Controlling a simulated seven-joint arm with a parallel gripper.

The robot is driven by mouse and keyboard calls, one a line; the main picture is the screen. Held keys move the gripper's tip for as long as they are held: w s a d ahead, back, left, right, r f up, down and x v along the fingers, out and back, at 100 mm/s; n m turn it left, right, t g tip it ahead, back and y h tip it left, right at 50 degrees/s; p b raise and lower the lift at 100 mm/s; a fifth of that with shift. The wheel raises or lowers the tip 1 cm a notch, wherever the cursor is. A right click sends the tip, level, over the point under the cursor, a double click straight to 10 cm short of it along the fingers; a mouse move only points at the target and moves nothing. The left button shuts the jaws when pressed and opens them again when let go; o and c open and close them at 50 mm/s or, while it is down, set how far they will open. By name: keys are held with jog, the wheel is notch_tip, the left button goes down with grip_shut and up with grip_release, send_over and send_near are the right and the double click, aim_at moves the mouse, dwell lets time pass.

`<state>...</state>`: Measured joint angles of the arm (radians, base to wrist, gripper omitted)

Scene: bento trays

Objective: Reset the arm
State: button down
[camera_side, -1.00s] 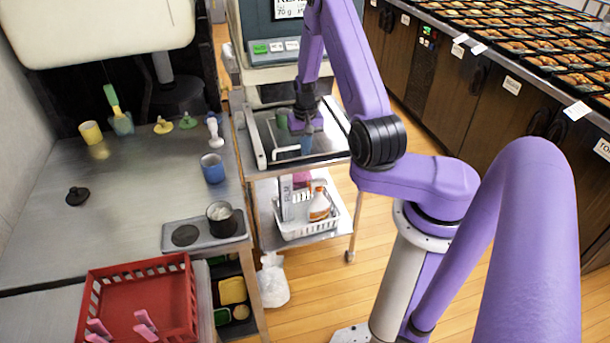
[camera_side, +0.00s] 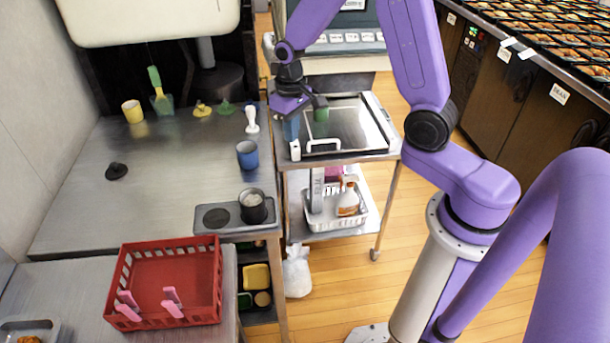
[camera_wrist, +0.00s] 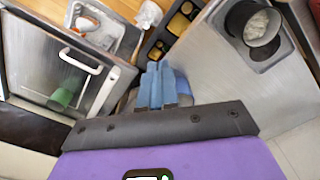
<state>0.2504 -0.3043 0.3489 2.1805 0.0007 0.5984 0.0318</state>
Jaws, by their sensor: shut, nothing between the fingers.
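My gripper (camera_side: 291,130) hangs in the air at the left end of the steel tray-like machine top (camera_side: 355,125), close to the counter's right edge. Its blue fingers are together and empty. In the wrist view the fingers (camera_wrist: 157,80) point away from the camera, with a blue cup (camera_wrist: 183,84) partly hidden behind them. The same blue cup (camera_side: 247,154) stands on the counter to the left of my gripper in the side view. A green cup (camera_side: 321,114) is on the machine top, just right of my gripper.
The steel counter (camera_side: 185,180) holds a yellow cup (camera_side: 133,111), a white-handled tool (camera_side: 251,120) and a dark pot (camera_side: 252,208). A red basket (camera_side: 190,250) with pink tongs stands in front. The machine's white handle (camera_side: 322,145) sticks out near my gripper. A white basket (camera_side: 335,215) sits below.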

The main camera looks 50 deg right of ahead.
jog(key=s+a+r+n, duration=0.4)
jog(key=s, duration=0.4)
jog(key=s+a+r+n, duration=0.3)
jog(key=s+a+n, duration=0.1)
jog(key=s, duration=0.5)
jog(key=s+d+r+n, duration=0.1)
jog(key=s+n, duration=0.3)
jog(key=s, duration=0.6)
jog(key=shift+r, duration=0.5)
